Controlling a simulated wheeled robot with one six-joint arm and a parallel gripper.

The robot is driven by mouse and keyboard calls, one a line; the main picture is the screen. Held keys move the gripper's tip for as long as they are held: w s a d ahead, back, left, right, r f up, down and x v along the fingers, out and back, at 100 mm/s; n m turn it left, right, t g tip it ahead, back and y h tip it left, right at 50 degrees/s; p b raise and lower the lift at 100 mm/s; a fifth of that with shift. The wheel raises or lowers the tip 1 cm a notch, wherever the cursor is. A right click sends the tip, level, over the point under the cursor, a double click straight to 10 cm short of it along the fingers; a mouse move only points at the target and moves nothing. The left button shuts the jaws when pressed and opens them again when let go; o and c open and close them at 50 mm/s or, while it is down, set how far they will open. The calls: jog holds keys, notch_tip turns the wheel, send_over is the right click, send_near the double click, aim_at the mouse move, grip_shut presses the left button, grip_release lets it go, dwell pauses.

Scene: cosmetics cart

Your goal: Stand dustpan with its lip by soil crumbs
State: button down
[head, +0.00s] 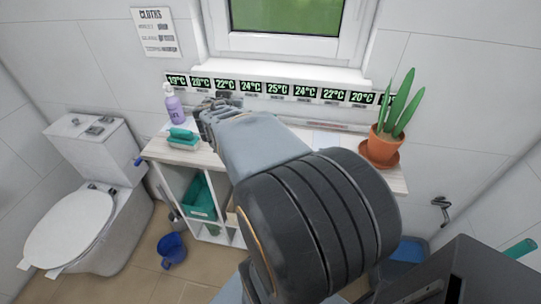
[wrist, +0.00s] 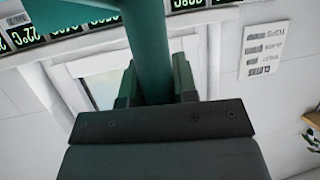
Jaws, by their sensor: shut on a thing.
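My gripper (wrist: 155,82) is shut on a teal cylindrical handle, taken to be the dustpan (wrist: 149,45), in the wrist view. The handle runs up between the fingers, and a wider teal part crosses at upper left. Its lip cannot be made out. In the head view my gripper (head: 217,104) is over the back of the white cart's top (head: 155,150), below the window. The dustpan cannot be made out there. No soil crumbs can be made out; my arm covers much of the cart top.
A potted plant (head: 383,145) stands on a saucer at the cart's right end. A purple bottle (head: 174,105) and a teal-topped item (head: 183,137) are at its left.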

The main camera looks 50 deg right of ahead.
jog(key=w+d+f, duration=0.9)
jog(key=d+f, duration=0.1)
jog(key=f, duration=0.2)
jog(key=shift+w+f+b, duration=0.25)
jog(key=shift+f+b, duration=0.1)
jog(key=shift+f, duration=0.05)
jog(key=shift+f+b, duration=0.2)
jog(key=shift+b, duration=0.2)
jog(key=c, duration=0.9)
grip_release()
